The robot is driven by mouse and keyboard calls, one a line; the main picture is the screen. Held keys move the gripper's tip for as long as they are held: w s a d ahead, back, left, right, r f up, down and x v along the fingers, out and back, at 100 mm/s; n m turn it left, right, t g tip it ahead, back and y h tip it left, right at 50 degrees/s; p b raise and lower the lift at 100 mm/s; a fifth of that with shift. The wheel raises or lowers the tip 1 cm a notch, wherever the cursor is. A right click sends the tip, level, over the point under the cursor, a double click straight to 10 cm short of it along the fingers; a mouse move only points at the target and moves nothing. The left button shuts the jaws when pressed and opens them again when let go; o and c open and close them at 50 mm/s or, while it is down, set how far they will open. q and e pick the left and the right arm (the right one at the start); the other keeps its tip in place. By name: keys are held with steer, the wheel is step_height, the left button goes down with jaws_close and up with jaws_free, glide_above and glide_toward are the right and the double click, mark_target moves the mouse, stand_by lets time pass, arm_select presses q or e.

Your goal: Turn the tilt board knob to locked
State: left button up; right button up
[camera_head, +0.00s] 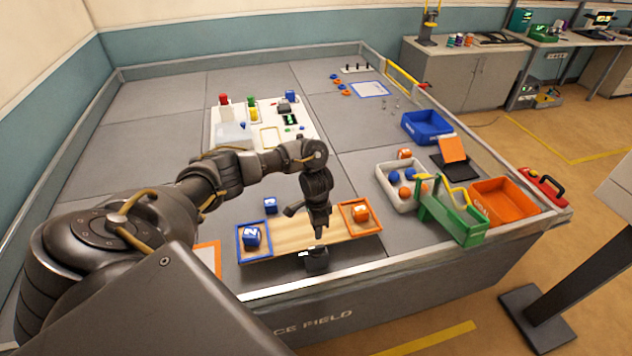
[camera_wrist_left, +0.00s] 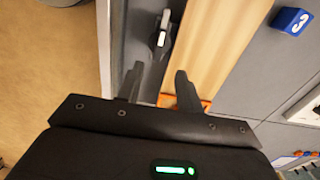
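The tilt board (camera_head: 300,232) is a wooden plank with a blue-framed end at left and an orange-framed end at right; its plank also shows in the left wrist view (camera_wrist_left: 215,50). The dark knob (camera_head: 317,260) sits at the board's front side, with a white pointer in the head view. In the left wrist view the knob (camera_wrist_left: 160,38) shows a pale lever, beyond the fingertips. My left gripper (camera_head: 319,234) is above the board near the knob; its two fingers (camera_wrist_left: 158,72) stand apart with nothing between them. My right gripper is out of view.
A blue cube (camera_head: 251,235) and an orange cube (camera_head: 360,212) sit in the board's end frames. Another blue cube (camera_head: 270,205) stands behind the board.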

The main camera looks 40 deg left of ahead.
mark_target(316, 247)
arm_select(q)
step_height(316, 247, down, 9)
steer(key=shift+r+b, duration=0.1)
steer(key=shift+b, duration=0.65)
steer(key=shift+f, duration=0.75)
steer(key=shift+c, duration=0.2)
jaws_close()
